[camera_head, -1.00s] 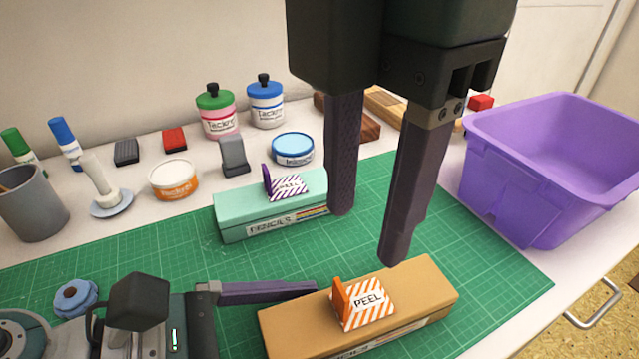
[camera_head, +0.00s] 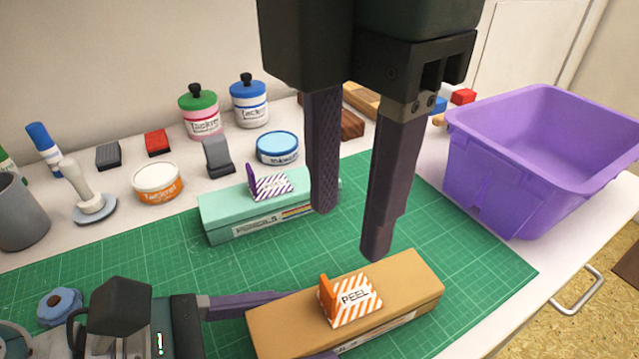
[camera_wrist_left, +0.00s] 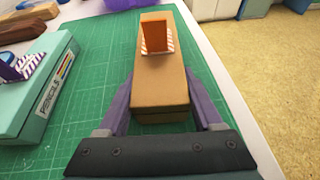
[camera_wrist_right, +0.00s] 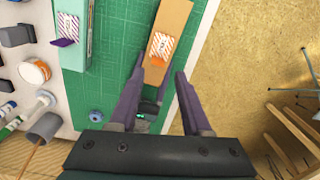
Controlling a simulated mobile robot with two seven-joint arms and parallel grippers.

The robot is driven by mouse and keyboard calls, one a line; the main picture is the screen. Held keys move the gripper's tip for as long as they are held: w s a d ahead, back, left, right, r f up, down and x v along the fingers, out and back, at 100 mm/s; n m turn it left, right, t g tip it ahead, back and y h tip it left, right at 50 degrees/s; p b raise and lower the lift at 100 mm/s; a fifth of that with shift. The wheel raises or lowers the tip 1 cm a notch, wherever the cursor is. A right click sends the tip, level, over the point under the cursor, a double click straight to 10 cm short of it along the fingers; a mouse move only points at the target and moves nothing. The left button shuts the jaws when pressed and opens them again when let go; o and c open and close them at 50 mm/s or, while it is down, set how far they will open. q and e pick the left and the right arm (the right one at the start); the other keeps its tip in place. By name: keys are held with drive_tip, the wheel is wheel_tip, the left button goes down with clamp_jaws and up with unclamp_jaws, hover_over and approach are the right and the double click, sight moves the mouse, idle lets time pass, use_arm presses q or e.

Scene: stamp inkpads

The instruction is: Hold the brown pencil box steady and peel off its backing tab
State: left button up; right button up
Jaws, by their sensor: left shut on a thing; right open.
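The brown pencil box (camera_head: 412,283) lies on the green cutting mat at the front. On its top is an orange-and-white striped PEEL label (camera_head: 356,297) with an orange tab (camera_head: 326,298) standing up at its left end. My left gripper (camera_wrist_left: 158,110) is shut on the near end of the brown box, one finger along each side. The box and tab also show in the right wrist view (camera_wrist_right: 170,25). My right gripper (camera_head: 348,232) is open and empty, pointing down above the mat just behind the brown box, apart from the tab.
A teal pencil box (camera_head: 222,219) with a purple tab lies behind on the mat (camera_head: 450,225). A purple bin (camera_head: 530,150) stands at right. Glue pots, an ink tin (camera_head: 278,147), stamps and a grey cup (camera_head: 20,215) line the back and left.

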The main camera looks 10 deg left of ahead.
sight(326, 287)
drive_tip(key=shift+c, duration=0.7)
drive_tip(key=shift+n, duration=0.6)
drive_tip(key=shift+c, duration=0.2)
drive_tip(key=n, duration=0.4)
drive_tip(key=f+n, duration=0.1)
drive_tip(key=n, duration=0.4)
drive_tip(key=a+f+n, duration=0.1)
drive_tip(key=n, duration=0.3)
drive_tip(key=shift+s+n, duration=0.3)
drive_tip(key=shift+n, duration=0.1)
drive_tip(key=shift+f, duration=3.95)
drive_tip(key=shift+a, duration=0.1)
clamp_jaws()
